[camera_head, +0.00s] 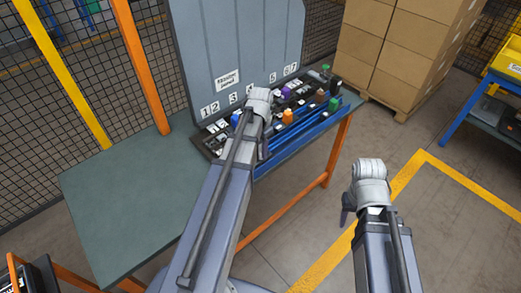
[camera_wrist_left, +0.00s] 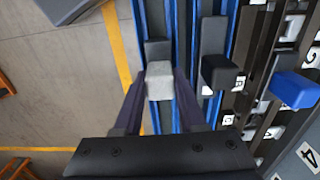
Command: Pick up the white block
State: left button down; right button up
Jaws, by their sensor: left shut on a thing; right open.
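The white block (camera_wrist_left: 159,78) shows in the left wrist view between the fingers of my left gripper (camera_wrist_left: 160,95), which is shut on it. The block is still over the blue rails; I cannot tell whether it touches them. In the head view, my left gripper (camera_head: 263,150) is at the front edge of the block rack (camera_head: 300,136), and its wrist hides the white block. My right gripper (camera_head: 347,207) is open and empty, right of the table and apart from it.
A black block (camera_wrist_left: 219,72) and a blue block (camera_wrist_left: 293,90) stand close right of the held block in the left wrist view. The grey numbered panel (camera_head: 236,50) rises behind the rack. The green table top (camera_head: 120,200) is clear at left. Cardboard boxes (camera_head: 400,45) stand behind.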

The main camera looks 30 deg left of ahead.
pick_arm(q)
notch_tip(320, 180, up, 9)
jog(key=p, duration=0.8)
